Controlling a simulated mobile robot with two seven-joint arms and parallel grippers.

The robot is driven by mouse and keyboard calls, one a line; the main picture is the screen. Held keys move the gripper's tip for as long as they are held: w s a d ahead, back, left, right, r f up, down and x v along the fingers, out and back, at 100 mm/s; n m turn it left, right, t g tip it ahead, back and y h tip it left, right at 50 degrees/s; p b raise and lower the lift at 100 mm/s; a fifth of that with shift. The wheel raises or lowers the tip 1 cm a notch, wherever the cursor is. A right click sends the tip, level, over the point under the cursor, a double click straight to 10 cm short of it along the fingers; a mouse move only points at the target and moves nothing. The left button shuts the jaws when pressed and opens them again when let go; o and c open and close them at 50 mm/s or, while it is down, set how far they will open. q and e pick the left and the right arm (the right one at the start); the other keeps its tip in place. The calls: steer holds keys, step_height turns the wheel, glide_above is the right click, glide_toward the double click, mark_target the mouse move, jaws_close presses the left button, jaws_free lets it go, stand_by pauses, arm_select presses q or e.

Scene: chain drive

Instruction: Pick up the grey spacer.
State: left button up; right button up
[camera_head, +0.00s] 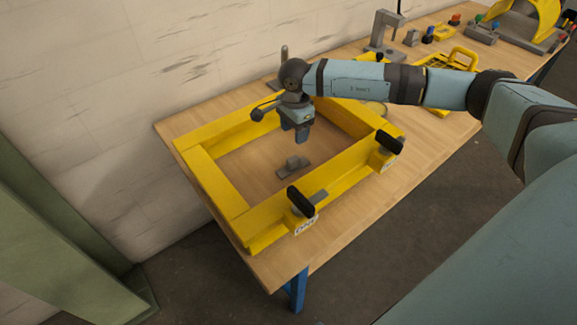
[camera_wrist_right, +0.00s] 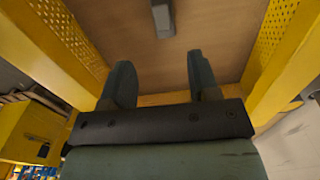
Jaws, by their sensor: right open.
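A small grey piece, which looks like the grey spacer (camera_head: 293,167), lies on the wooden table inside the yellow frame. In the right wrist view the grey spacer (camera_wrist_right: 162,18) shows at the top edge, partly cut off, beyond the fingertips and roughly midway between them. My right gripper (camera_head: 302,136) points down inside the frame's outline, above and apart from the spacer. In the right wrist view my right gripper (camera_wrist_right: 159,68) has its two fingers spread with nothing between them. My left gripper is not in view.
The yellow frame (camera_head: 219,187) surrounds the spacer on all sides. Two black-handled clamps (camera_head: 301,201) sit on its near beam. A grey stand (camera_head: 383,40) and a yellow tray (camera_head: 457,60) are farther back on the table (camera_head: 277,262). A pale wall runs behind.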

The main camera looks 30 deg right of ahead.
mark_target(293, 159)
step_height(293, 159, down, 7)
steer(key=shift+s+f, duration=0.1)
steer(key=shift+f, duration=0.05)
steer(key=shift+w+a+f+p, duration=0.15)
steer(key=shift+f+p, duration=0.1)
steer(key=shift+f, duration=1.2)
steer(key=shift+w+d+f+p, duration=0.1)
steer(key=shift+f+p, duration=0.1)
steer(key=shift+f, duration=1.25)
jaws_close()
steer(key=shift+r, duration=0.1)
